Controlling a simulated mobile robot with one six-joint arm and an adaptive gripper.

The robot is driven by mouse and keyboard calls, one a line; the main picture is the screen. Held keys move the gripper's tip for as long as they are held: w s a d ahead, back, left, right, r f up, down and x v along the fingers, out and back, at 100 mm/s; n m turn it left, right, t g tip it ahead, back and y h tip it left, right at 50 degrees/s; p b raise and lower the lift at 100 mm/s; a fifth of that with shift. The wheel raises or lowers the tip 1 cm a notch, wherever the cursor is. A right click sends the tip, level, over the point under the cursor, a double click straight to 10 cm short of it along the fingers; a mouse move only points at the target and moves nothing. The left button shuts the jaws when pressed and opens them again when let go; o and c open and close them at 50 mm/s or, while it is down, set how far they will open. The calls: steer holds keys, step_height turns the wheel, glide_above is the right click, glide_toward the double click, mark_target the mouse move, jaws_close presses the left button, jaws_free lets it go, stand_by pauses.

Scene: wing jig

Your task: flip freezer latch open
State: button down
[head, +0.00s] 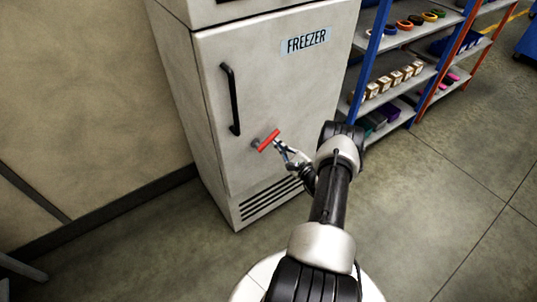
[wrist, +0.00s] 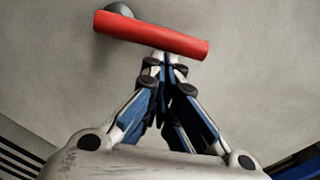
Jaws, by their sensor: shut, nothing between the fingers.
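The freezer (head: 215,75) is a tall off-white cabinet with a blue "FREEZER" label (head: 306,41). Its latch is a red bar (head: 268,140) on a dark round pivot, low on the door. In the wrist view the red latch (wrist: 150,36) lies nearly level, its right end slightly lower, with the grey pivot (wrist: 120,10) behind its left part. My gripper (wrist: 166,58) is shut and empty, its fingertips at the lower edge of the latch's right half. I cannot tell if they touch it. In the head view my gripper (head: 281,146) is at the latch's right end.
A black vertical door handle (head: 231,99) is above and left of the latch. Dark vent slots (head: 270,198) run along the freezer's bottom. Shelves (head: 400,75) with small parts stand to the right. A plain wall (head: 75,100) is on the left. The floor (head: 440,210) at right is clear.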

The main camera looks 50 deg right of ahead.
steer(key=r+n, duration=0.2)
steer(key=n, duration=0.1)
steer(key=a+r+n, duration=0.1)
steer(key=r+n, duration=0.1)
steer(key=n, duration=0.1)
steer(key=shift+w+a+r, duration=0.1)
steer(key=shift+a+r, duration=0.05)
steer(key=shift+r, duration=0.05)
stand_by(0.4)
stand_by(0.4)
glide_toward(273, 135)
steer(key=s+d+f, duration=0.1)
steer(key=s+d, duration=0.2)
steer(key=shift+s+f, duration=0.1)
steer(key=shift+s, duration=0.45)
